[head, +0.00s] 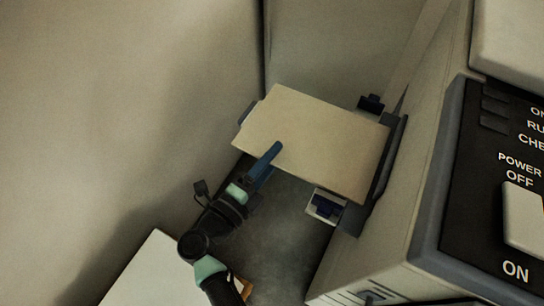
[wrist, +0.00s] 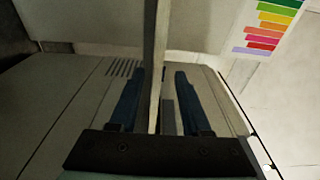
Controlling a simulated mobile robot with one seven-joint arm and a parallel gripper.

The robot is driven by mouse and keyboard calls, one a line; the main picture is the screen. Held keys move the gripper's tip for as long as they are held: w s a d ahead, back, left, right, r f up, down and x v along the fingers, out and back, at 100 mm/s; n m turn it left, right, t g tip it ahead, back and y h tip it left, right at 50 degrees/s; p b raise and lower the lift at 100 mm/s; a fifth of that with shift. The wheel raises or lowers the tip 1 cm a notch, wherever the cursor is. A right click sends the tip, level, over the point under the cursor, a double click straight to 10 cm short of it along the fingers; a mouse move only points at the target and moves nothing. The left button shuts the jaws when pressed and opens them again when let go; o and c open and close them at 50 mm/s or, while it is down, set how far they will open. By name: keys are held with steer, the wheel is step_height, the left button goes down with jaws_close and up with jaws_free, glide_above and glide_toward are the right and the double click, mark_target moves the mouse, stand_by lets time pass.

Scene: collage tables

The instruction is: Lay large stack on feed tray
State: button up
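The large stack (head: 325,135) is a flat, cream, sheet-like slab beside the machine in the head view. Its right end is at a dark upright guide (head: 388,160), part of the feed tray area. The tray surface beneath is mostly hidden, so I cannot tell whether the stack rests fully on it. My gripper (head: 272,155) is at the stack's near edge, with one blue finger showing over its top. In the wrist view the stack (wrist: 158,60) is a pale upright strip between the two blue fingers of my gripper (wrist: 160,75), with a visible gap on its right side.
The machine (head: 400,235) fills the right, with a black switch panel (head: 500,140). A pale surface (head: 140,272) is at lower left. A coloured label (wrist: 268,28) shows in the wrist view.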

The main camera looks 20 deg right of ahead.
steer(key=shift+f, duration=0.1)
steer(key=shift+a, duration=0.1)
steer(key=p+v, duration=0.1)
steer(key=v, duration=1.1)
steer(key=shift+s+a+p, duration=0.2)
steer(key=shift+a+p, duration=0.15)
steer(key=shift+p, duration=0.05)
